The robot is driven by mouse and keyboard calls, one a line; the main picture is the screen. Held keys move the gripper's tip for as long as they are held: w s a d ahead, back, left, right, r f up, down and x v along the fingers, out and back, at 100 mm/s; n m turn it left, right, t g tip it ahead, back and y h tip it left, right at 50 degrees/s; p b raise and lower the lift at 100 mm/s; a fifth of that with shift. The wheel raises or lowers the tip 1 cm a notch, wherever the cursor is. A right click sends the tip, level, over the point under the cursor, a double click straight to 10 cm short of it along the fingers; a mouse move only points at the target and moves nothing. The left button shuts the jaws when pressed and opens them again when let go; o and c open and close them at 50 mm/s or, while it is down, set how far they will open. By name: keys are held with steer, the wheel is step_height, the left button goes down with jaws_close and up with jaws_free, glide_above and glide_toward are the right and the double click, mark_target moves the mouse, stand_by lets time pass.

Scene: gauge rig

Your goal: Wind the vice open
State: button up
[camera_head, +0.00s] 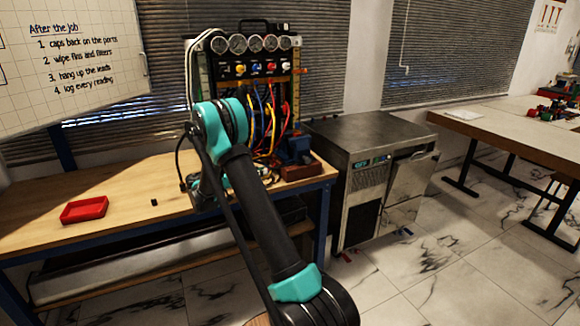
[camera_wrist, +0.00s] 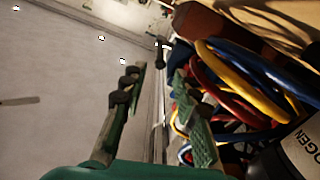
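The blue vice (camera_head: 298,147) stands at the right end of the workbench, by a reddish-brown block (camera_head: 302,169). Its handle and jaws are too small to make out in the head view. My gripper shows in the wrist view (camera_wrist: 158,82) with its two green, dark-tipped fingers apart and nothing between them. A small dark knob or bar end (camera_wrist: 160,42) lies beyond the fingertips; I cannot tell if it belongs to the vice. In the head view my arm hides most of my gripper, left of the vice.
Yellow, red and blue hoses (camera_wrist: 235,80) crowd the right finger. The gauge panel (camera_head: 250,65) stands at the back of the workbench (camera_head: 125,205). A red tray (camera_head: 84,210) lies at left. A steel cabinet (camera_head: 370,180) stands just right of the bench.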

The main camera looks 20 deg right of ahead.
steer(key=d, duration=1.4)
steer(key=shift+w, duration=0.2)
jaws_close()
